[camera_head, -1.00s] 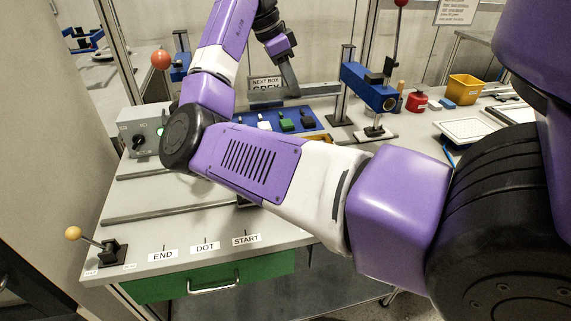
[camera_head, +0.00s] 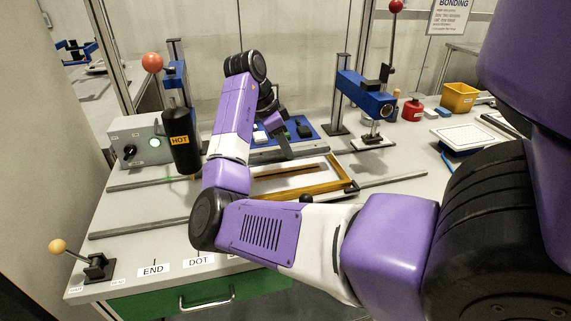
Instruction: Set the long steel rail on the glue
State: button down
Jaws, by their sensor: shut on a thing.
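My gripper (camera_head: 281,143) is at the back middle of the bench, below its purple wrist and in front of the blue tray. It is shut on a long grey bar, which looks like the steel rail (camera_head: 312,149); small size hides the exact grip. The bar lies roughly left to right behind a wooden frame (camera_head: 327,186). A brown strip (camera_head: 300,169) shows in the frame's pale inside; I cannot tell whether glue is on it. A black hot-glue unit marked HOT (camera_head: 181,150) stands at the left. My arm hides part of the frame's left side.
A blue tray (camera_head: 302,127) with small blocks is behind the bar. A blue press (camera_head: 366,95) with a red-knobbed lever stands at the right. A control box (camera_head: 135,143) and a yellow-knobbed lever (camera_head: 97,266) are at the left. Dark guide bars (camera_head: 135,225) cross the bench.

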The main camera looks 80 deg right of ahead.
aim_at(282, 157)
jog(key=shift+f, duration=2.7)
jog(key=c, duration=1.3)
grip_release()
jog(key=shift+f, duration=0.1)
jog(key=v, duration=1.2)
